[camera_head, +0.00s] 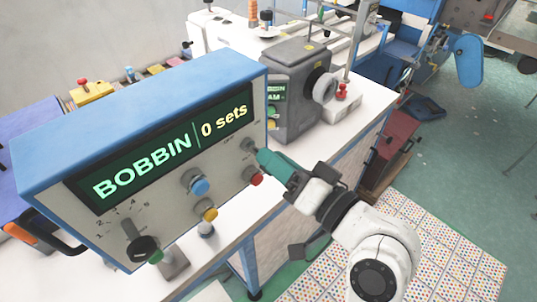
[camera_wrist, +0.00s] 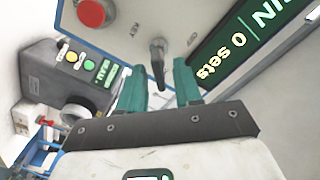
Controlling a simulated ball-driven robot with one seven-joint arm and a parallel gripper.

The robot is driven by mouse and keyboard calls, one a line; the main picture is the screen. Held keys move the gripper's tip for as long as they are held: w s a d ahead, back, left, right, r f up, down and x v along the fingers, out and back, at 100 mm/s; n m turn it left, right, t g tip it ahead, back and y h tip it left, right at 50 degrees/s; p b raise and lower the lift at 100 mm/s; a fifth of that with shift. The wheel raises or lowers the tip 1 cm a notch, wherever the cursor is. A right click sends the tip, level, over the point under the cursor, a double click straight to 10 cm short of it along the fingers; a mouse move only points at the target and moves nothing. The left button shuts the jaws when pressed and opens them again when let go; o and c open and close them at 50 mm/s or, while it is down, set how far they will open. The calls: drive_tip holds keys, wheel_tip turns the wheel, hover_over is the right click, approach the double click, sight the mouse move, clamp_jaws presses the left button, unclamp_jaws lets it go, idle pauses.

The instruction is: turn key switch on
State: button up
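The key switch (camera_wrist: 158,55) shows in the wrist view as a dark key projecting from a round base on the pale panel face. My gripper (camera_wrist: 159,68) has its two teal fingers apart, one on each side of the key, with visible gaps; I see no contact. In the camera_head view, my gripper (camera_head: 262,155) reaches the right end of the control panel (camera_head: 160,210), just above a red button (camera_head: 256,178). A small part of the switch (camera_head: 249,143) shows there beside the fingertips. Whether the key is turned is not clear.
The blue-cased panel has a lit display (camera_head: 172,150) reading "BOBBIN | 0 sets". It also bears a blue button (camera_head: 199,186), a yellow button (camera_head: 210,214) and a black selector knob (camera_head: 142,247). A grey machine (camera_head: 296,88) with a handwheel stands behind on the white table (camera_head: 372,105).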

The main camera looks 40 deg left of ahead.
drive_tip(key=d+b, duration=0.2)
drive_tip(key=d, duration=0.6)
drive_tip(key=shift+s, duration=0.3)
